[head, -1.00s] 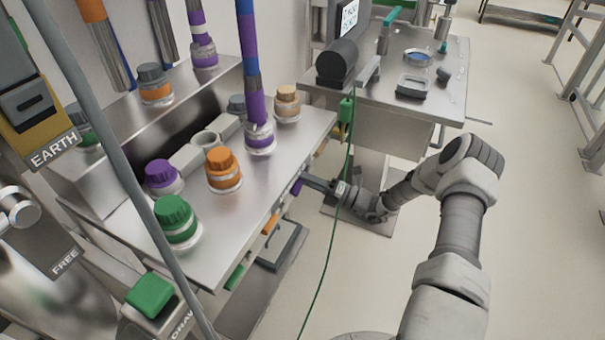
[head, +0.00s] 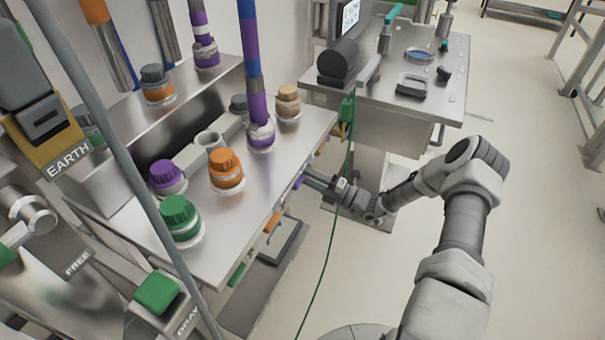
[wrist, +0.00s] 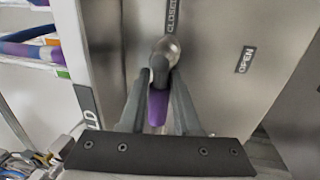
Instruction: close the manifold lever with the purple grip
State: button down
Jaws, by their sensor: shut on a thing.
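The purple grip (wrist: 158,106) of the manifold lever sits between the two fingers of my gripper (wrist: 160,92) in the wrist view. The fingers are shut on it. The lever's rounded metal end (wrist: 167,49) lies just beyond the fingertips, directly below the CLOSED label (wrist: 172,14). The OPEN label (wrist: 245,59) is off to the right. In the head view the purple grip (head: 299,181) shows small at the table's front edge, with my gripper (head: 306,179) reaching it from the right. The lever's pivot is hidden there.
Orange (head: 272,222) and green (head: 237,274) lever grips hang along the same front edge of the steel table (head: 215,235). A green cable (head: 325,250) hangs close to my wrist. Capped ports stand on the table.

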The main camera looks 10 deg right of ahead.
jog(key=shift+s, duration=0.1)
jog(key=c, duration=0.6)
grip_release()
jog(key=shift+d, duration=0.1)
jog(key=v, duration=1.7)
jog(key=shift+s+f, duration=0.1)
jog(key=shift+s, duration=0.05)
